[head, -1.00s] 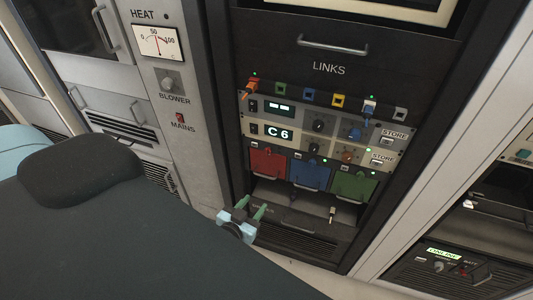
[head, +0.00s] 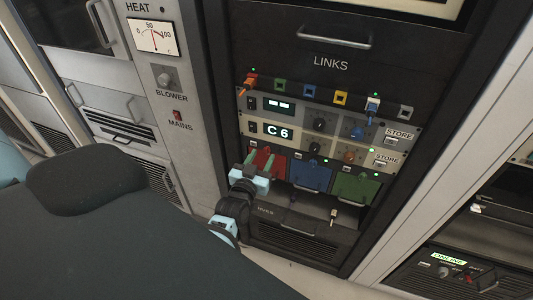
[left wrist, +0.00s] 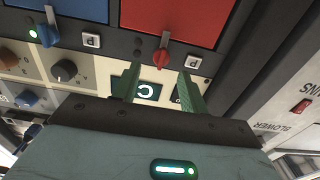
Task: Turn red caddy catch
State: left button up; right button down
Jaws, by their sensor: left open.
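The red caddy (head: 280,172) sits at the left of a row of three caddies in the LINKS rack. My left gripper (head: 261,158) is in front of it and partly covers it. In the left wrist view, which is turned upside down, the red caddy (left wrist: 175,20) fills the top middle. Its red catch (left wrist: 161,56) is a small knob at the caddy's edge. My left gripper's green fingers (left wrist: 159,80) are open and empty, one to each side of the catch's line. Whether they touch the catch cannot be told. My right gripper is not in view.
A blue caddy (head: 311,176) and a green caddy (head: 356,188) stand right of the red one. Knobs and the C6 display (head: 278,131) lie just above. Patch plugs sit higher up. The heater cabinet with the MAINS switch (head: 178,115) is to the left.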

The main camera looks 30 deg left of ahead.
aim_at(267, 152)
pick_arm(q)
jog(key=shift+b+x, duration=0.3)
jog(key=shift+x, duration=0.65)
jog(key=shift+w+a, duration=0.1)
jog(key=shift+w, duration=0.45)
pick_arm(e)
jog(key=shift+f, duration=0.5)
pick_arm(q)
jog(key=shift+c, duration=0.4)
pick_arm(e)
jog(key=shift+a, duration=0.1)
pick_arm(q)
jog(key=c, duration=0.7)
grip_shut()
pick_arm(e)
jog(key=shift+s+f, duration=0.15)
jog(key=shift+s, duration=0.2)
